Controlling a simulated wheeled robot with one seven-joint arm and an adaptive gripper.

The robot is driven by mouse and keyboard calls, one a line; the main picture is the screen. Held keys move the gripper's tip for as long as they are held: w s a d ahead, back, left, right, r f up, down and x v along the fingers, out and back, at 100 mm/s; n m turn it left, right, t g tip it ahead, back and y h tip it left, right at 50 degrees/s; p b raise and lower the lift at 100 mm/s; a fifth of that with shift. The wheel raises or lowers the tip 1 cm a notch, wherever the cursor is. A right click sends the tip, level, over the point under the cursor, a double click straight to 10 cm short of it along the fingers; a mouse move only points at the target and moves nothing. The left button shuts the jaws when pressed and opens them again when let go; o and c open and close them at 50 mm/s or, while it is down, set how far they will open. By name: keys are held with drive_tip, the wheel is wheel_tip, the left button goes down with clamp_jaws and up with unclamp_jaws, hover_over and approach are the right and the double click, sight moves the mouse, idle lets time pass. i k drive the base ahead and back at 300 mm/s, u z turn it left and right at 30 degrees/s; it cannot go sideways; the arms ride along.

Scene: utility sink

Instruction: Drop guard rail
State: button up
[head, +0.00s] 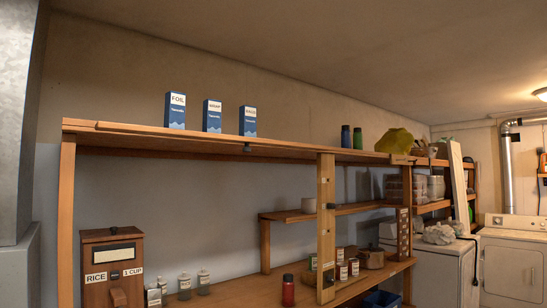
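No part is marked as a guard rail. A long wooden strip runs along the front edge of the top shelf (180,133), with a small black knob (247,148) below it. An upright wooden board (326,240) stands in front of the shelving, with a dark fitting (331,206) on it and small labels near its lower end. I cannot tell which of these is the rail. My gripper is not in view.
Blue boxes (212,116), two bottles (346,136) and a yellow bag (395,141) stand on the top shelf. A rice dispenser (112,262), jars (184,286) and a red bottle (288,290) are below. White appliances (511,260) stand at right.

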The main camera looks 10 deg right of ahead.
sight(101, 125)
drive_tip(key=u, duration=0.05)
drive_tip(key=i, duration=0.95)
drive_tip(key=u, duration=0.35)
